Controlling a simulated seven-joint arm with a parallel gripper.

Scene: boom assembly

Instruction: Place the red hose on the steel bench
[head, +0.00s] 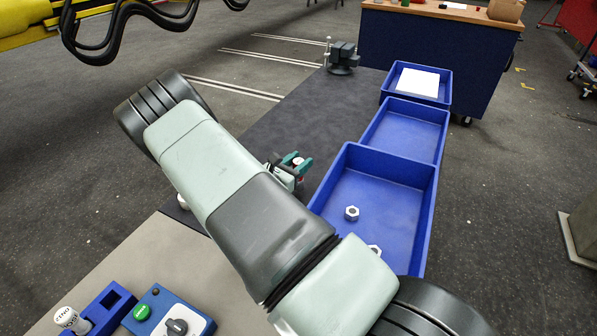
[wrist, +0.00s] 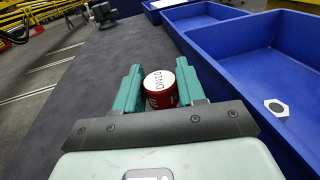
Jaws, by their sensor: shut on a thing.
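My gripper (head: 291,161) has teal fingers and is over the dark grey bench top (head: 290,115), left of the blue bins. In the wrist view the fingers (wrist: 158,68) are shut on the red hose (wrist: 161,96). It is a short red cylinder with a white, lettered end facing the camera. In the head view only a sliver of red shows at the gripper, and my arm hides most of it. I cannot tell whether the hose's lower end touches the surface. A light beige surface (head: 150,262) lies at the lower left.
Three blue bins stand along the right: the near one (head: 433,205) holds hex nuts, the middle one (head: 405,132) looks empty, the far one holds a white block (head: 418,82). A vise (head: 342,58) stands at the back. A button box (head: 165,312) and white-capped piece (head: 66,317) are front left.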

